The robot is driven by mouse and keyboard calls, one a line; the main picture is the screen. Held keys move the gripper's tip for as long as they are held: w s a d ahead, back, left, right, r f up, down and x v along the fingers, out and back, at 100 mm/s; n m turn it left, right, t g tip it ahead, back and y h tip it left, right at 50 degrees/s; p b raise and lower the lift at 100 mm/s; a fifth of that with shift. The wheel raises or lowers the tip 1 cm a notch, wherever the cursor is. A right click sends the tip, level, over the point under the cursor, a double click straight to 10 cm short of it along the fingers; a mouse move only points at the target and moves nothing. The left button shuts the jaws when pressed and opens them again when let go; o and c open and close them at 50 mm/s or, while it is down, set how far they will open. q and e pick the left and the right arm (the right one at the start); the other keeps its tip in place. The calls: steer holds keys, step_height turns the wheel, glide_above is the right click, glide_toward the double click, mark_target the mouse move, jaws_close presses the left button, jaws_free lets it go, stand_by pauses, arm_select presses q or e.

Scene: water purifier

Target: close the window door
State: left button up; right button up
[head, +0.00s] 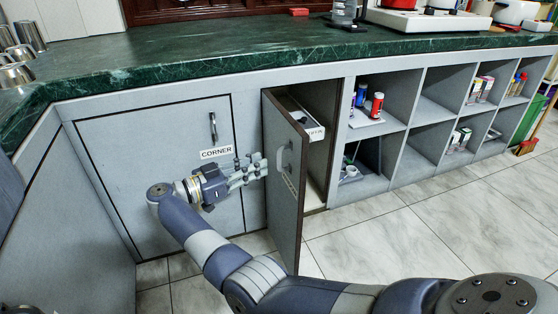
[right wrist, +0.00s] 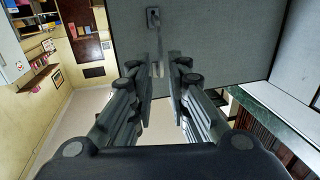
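No door marked as a window door shows. A grey cabinet door (head: 275,200) stands open below the counter in the head view, with a dark cavity beside it. Its grey handle (head: 284,155) is on the face toward my right gripper (head: 260,168). The gripper is close to that handle. In the right wrist view the right gripper (right wrist: 160,85) has its two fingers apart. A handle (right wrist: 156,45) on a grey panel (right wrist: 215,40) shows at the gap between them; contact cannot be told. My left gripper is out of view.
A green marble counter (head: 190,55) runs above the cabinets. A closed cabinet door labelled CORNER (head: 120,160) is left of the open door. Open shelves (head: 435,115) with bottles and boxes are to the right. The tiled floor (head: 400,245) in front is clear.

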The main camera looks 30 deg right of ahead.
mark_target(279, 166)
steer(key=d+b, duration=0.1)
steer(key=d, duration=0.6)
steer(key=shift+s+d, duration=0.1)
steer(key=shift+d, duration=0.2)
jaws_close()
